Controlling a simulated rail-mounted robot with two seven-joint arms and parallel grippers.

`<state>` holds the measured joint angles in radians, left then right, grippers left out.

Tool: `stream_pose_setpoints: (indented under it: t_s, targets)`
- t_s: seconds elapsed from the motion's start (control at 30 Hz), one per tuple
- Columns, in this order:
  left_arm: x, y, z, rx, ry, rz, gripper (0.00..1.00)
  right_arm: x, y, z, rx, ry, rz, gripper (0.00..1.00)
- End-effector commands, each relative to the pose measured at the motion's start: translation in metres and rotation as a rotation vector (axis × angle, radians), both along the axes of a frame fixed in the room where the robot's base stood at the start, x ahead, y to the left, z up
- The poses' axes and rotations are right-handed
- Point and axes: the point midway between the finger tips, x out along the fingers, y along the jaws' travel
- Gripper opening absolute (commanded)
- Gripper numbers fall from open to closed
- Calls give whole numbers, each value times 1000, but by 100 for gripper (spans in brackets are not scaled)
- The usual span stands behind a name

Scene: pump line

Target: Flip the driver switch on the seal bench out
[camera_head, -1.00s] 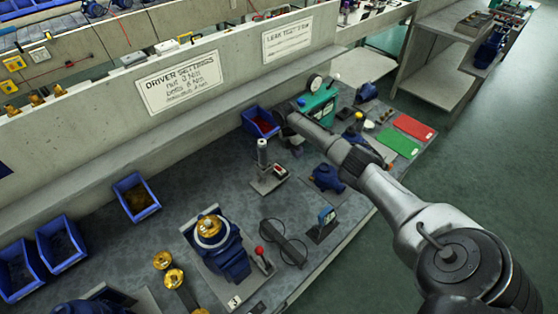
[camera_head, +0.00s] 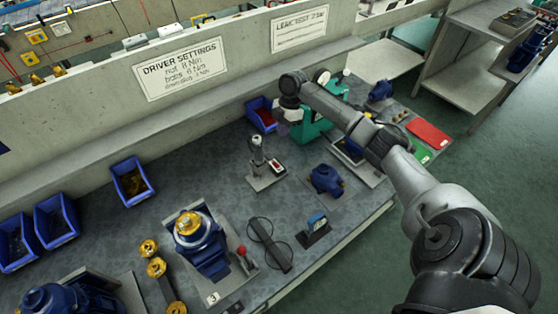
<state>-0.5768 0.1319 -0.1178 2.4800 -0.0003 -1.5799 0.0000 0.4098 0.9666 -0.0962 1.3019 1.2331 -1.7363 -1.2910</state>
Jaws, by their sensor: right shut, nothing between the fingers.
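The driver stand (camera_head: 262,180) is a small grey plate on the bench, left of my right arm. An upright grey driver (camera_head: 257,150) stands on it. A small box with a red switch (camera_head: 278,167) sits at its right side. It is too small to tell which way the switch is set. My right arm reaches in from the right and bends down behind the stand. My right gripper (camera_head: 292,114) is at its end, small and dark, with its fingers hard to make out. It is shut and empty, apart from the switch, above and right of it. My left gripper is not in view.
A teal machine (camera_head: 313,125) stands close beside my right gripper. A blue pump part (camera_head: 325,179) and a small blue display (camera_head: 317,222) lie right of and in front of the stand. A blue bin (camera_head: 262,115) is behind. Bare bench lies left of the stand (camera_head: 205,160).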

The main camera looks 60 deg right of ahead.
Motion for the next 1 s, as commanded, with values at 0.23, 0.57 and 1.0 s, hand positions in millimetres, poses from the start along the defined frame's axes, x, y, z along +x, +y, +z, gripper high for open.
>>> stream_pose_setpoints:
  t_s: [0.23,0.57,1.0]
  targets:
    - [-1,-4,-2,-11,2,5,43,0,2,-8,1,1,2,0]
    - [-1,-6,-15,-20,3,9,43,3,18,-61,1,2,2,0]
    - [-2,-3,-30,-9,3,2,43,0,31,-124,-1,2,0,0]
